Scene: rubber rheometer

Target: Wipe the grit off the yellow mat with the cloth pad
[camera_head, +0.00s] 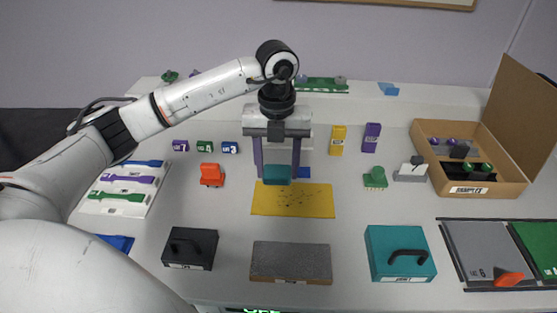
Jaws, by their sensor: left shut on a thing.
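The yellow mat (310,201) lies flat near the middle of the table. Dark grit shows on it as specks and streaks, mostly in its middle and right part. My left gripper (278,168) points down over the mat's far left part. It is shut on a teal block-like pad (277,175), which I take for the cloth pad. The pad is at the mat's far edge; I cannot tell whether it touches the mat. My right gripper is not in view.
A black handled block (190,248), a grey slab (290,262) and a teal handled box (399,253) stand along the front. An orange item (211,174) stands left of the mat, a green brush-like item (375,178) right. An open cardboard box (470,188) is at the right.

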